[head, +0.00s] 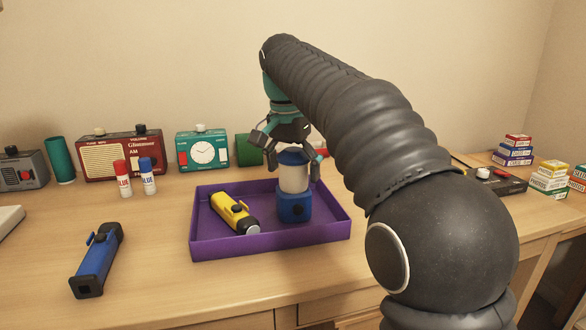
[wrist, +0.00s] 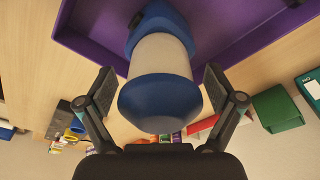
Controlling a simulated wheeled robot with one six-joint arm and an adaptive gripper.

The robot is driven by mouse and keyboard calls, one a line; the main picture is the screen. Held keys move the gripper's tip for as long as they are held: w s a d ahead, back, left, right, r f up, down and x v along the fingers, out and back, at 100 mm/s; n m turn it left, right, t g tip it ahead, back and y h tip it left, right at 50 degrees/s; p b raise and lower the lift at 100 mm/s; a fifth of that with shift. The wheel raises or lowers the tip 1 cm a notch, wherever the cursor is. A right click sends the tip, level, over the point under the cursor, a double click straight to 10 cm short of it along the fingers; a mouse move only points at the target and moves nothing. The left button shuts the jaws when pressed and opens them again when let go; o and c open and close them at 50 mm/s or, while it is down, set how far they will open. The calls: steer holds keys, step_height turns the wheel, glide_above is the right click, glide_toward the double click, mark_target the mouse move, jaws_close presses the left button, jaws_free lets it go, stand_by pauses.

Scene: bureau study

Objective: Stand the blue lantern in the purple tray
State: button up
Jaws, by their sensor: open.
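The blue lantern (head: 294,206) has a blue base, a pale middle and a blue top. It stands upright in the purple tray (head: 271,243), in the right part of it. My gripper (head: 291,169) points down over the lantern's upper part, with its fingers apart on either side. In the wrist view the lantern (wrist: 160,90) sits between the open fingers of my gripper (wrist: 160,85), with gaps on both sides. The purple tray (wrist: 235,30) lies behind it there. A yellow flashlight (head: 234,212) lies in the tray's left part.
A blue flashlight (head: 97,260) lies on the desk left of the tray. Small boxes (head: 549,177) are stacked at the right. The desk between blue flashlight and tray is clear.

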steer(key=shift+r, duration=0.1)
steer(key=r+p, duration=0.1)
steer(key=r, duration=0.2)
steer(key=r+p, duration=0.1)
steer(key=r, duration=0.2)
steer(key=s+r+p, duration=0.1)
steer(key=r+p, duration=0.1)
steer(key=r, duration=0.2)
steer(key=shift+s+a+r, duration=0.1)
steer(key=shift+a, duration=0.3)
steer(key=shift+r+b, duration=0.35)
steer(key=shift+s+r, duration=0.15)
steer(key=shift+r, duration=0.3)
steer(key=shift+s+d, duration=0.2)
steer(key=shift+d, duration=0.15)
steer(key=s+d+f+n+t+y, duration=0.1)
steer(key=s+d+f+n, duration=0.1)
steer(key=s+d+f, duration=0.6)
steer(key=s+d+f+n+t, duration=0.25)
steer(key=s+d+f, duration=0.35)
steer(key=s, duration=0.4)
steer(key=s+d+f+n, duration=0.1)
steer(key=s+d+f, duration=0.1)
steer(key=s+f, duration=0.6)
step_height(320, 180, down, 4)
steer(key=shift+s+d+f+n, duration=0.1)
steer(key=shift+s+d+n, duration=0.05)
steer(key=shift+d+n, duration=0.25)
